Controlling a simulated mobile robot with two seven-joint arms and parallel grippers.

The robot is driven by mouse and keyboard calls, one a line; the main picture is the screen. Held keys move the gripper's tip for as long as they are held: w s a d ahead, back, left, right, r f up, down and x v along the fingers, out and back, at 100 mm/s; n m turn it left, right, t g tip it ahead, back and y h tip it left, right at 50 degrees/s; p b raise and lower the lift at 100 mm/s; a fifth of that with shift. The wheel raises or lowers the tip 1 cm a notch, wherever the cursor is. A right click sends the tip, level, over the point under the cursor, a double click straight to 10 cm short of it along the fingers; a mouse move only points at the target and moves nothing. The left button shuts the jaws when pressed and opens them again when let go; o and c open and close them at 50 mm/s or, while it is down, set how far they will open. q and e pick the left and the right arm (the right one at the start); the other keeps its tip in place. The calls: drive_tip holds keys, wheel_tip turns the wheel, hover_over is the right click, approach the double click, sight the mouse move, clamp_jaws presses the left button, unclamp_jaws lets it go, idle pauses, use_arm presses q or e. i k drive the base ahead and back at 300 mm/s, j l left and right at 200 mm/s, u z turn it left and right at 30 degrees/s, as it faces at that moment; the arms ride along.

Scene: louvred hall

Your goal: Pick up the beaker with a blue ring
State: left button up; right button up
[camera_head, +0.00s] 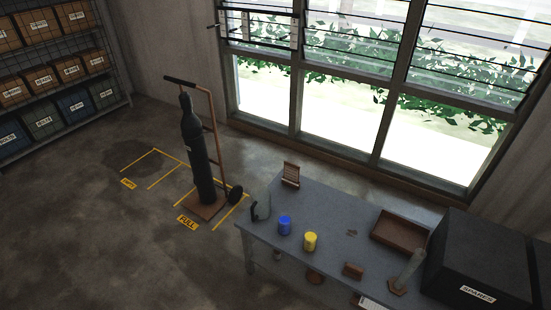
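A small blue cylindrical vessel (285,225) stands upright on the grey table (335,215), near its left end. It looks mostly blue; at this size I cannot make out a separate ring on it. A similar yellow vessel (310,242) stands just right of it, a little nearer to me, with a small gap between them. A grey jug (262,206) with a dark handle stands to the left of the blue vessel, at the table's left edge. Neither of my grippers is in view.
The table also bears a brown rack (291,175), a brown tray (398,231), a small brown block (353,270), a clear tall cylinder (410,265) and a black case (480,260). A gas cylinder on a trolley (197,150) stands beyond. The floor at left is mostly clear.

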sight(284, 219)
drive_tip(key=j+z, duration=0.25)
drive_tip(key=j, duration=0.35)
drive_tip(key=k+j+z, duration=0.2)
drive_tip(key=j, duration=0.4)
drive_tip(key=i, duration=0.75)
drive_tip(key=z, duration=1.4)
drive_tip(key=u, duration=1.4)
drive_tip(key=i+l, duration=0.15)
drive_tip(key=i+z, duration=0.05)
